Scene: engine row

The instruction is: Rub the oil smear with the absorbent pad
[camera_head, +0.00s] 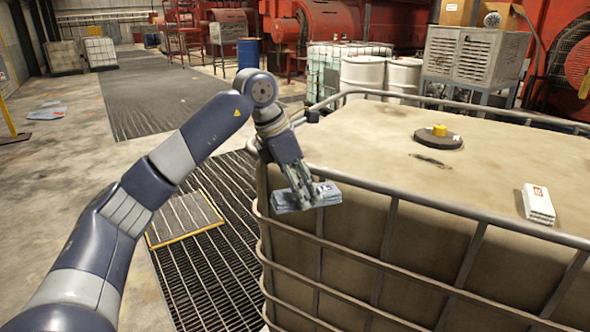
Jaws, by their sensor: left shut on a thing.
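My left gripper (308,194) reaches in from the left and is shut on a flat grey-blue folded pad (283,203). It holds the pad at the near left edge of the caged tank (345,150); I cannot tell whether the pad touches it. A small dark streak (431,160), which looks like the oil smear, lies on the tank's top just in front of the black lid with a yellow cap (438,136). The pad is to the left of the streak and well apart from it. My right gripper is not in view.
A white packet (538,204) lies on the tank's top at the right. A metal rail (460,208) runs around the top edge. A floor grating (205,265) is below left. Drums (362,76) and a grey metal unit (472,55) stand behind.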

